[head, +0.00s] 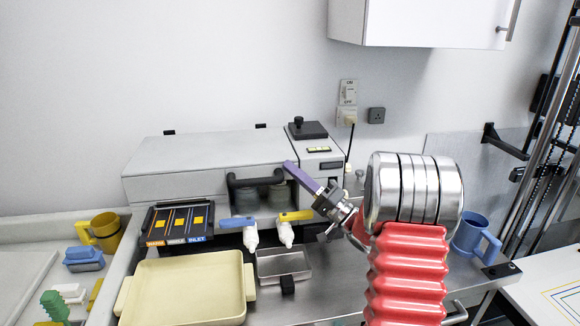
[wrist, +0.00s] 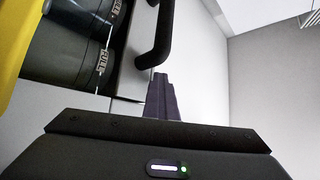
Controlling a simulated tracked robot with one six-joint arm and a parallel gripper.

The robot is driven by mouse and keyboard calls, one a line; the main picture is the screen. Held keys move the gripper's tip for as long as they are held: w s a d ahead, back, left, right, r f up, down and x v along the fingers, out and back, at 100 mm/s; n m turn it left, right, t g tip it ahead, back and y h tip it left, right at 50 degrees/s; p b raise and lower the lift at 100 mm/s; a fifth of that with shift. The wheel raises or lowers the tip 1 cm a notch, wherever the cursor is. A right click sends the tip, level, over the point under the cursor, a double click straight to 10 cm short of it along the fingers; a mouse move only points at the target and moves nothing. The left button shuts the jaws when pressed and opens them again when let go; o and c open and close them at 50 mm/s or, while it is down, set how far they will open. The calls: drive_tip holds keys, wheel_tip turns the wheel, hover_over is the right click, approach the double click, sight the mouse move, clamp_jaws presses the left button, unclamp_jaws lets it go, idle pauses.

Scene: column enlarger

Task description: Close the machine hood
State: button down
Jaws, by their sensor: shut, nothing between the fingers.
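The machine (head: 176,190) is a wide grey body on the steel counter. Its hood (head: 210,152) lies about level across the top; I see no clear gap below it, but cannot tell if it is fully seated. A black handle (head: 255,180) runs across the front over a dark recess, and shows large in the wrist view (wrist: 162,35). My gripper (head: 290,166) is shut and empty, its purple fingers reaching to the handle's right end. In the wrist view the fingertips (wrist: 160,76) overlap the handle's end; I cannot tell whether they touch it.
Dark canisters (wrist: 85,50) sit in the recess. Blue (head: 238,222) and yellow (head: 296,215) levers stick out below. A cream tray (head: 190,288), small metal tray (head: 284,264) and blue mug (head: 470,235) stand on the counter. A white cabinet (head: 420,22) hangs above right.

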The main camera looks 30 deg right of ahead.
drive_tip(key=r+v, duration=0.1)
drive_tip(key=v, duration=1.1)
drive_tip(key=shift+s+f, duration=0.15)
drive_tip(key=shift+s, duration=0.3)
drive_tip(key=shift+d, duration=0.1)
